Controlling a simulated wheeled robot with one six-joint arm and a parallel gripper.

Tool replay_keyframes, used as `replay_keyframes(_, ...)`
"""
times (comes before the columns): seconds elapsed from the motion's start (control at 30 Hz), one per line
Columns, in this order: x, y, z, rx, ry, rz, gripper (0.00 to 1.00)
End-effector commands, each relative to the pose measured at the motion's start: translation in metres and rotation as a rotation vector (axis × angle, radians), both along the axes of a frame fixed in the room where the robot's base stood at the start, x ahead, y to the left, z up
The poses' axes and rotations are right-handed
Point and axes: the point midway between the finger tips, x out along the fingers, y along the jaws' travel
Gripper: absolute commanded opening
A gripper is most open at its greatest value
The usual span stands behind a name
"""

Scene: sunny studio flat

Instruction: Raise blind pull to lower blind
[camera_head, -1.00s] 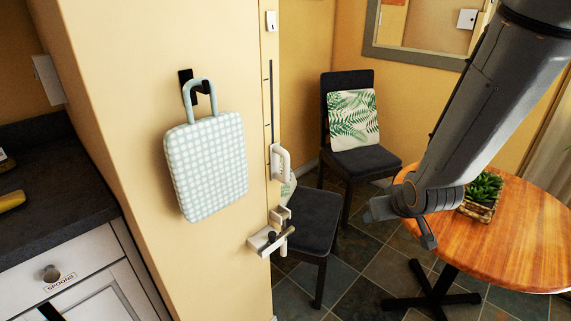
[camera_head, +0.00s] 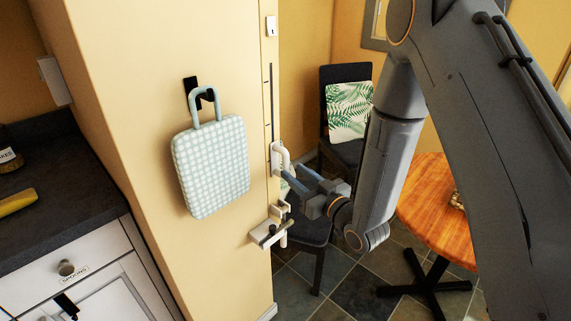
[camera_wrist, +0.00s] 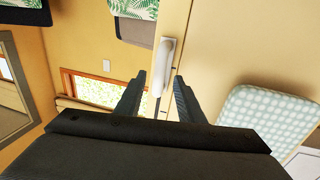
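The blind pull (camera_head: 281,158) is a white handle on a dark vertical slot in the end face of the cream wall. It sits at the lower end of the slot. In the wrist view the white pull (camera_wrist: 166,58) lies between the finger lines. My gripper (camera_head: 296,178) is at the pull from the right in the head view. In the wrist view my gripper (camera_wrist: 160,75) is open, with one finger on each side of the pull and gaps visible. Whether a finger touches it cannot be told.
A white bracket with a dark peg (camera_head: 269,233) juts out below the pull. A checked pot holder (camera_head: 211,165) hangs on the wall to the left. A dark chair (camera_head: 345,150) and a round wooden table (camera_head: 425,215) stand behind and right. A window (camera_wrist: 100,95) shows in the wrist view.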

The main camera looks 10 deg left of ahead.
Motion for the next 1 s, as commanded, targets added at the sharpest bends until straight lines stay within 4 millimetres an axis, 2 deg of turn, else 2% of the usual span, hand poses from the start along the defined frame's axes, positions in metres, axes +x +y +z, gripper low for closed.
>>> replay_keyframes(0.1,0.013,0.015,0.002,-0.001,-0.001,0.002,0.35)
replay_keyframes(0.33,0.033,0.036,0.001,-0.001,-0.001,0.001,0.35)
replay_keyframes(0.73,0.039,0.041,0.000,-0.001,0.000,-0.001,0.35)
replay_keyframes(0.93,0.039,0.041,0.000,-0.001,0.000,-0.001,0.01)
replay_keyframes(1.0,0.039,0.041,0.000,-0.001,0.000,-0.001,0.00)
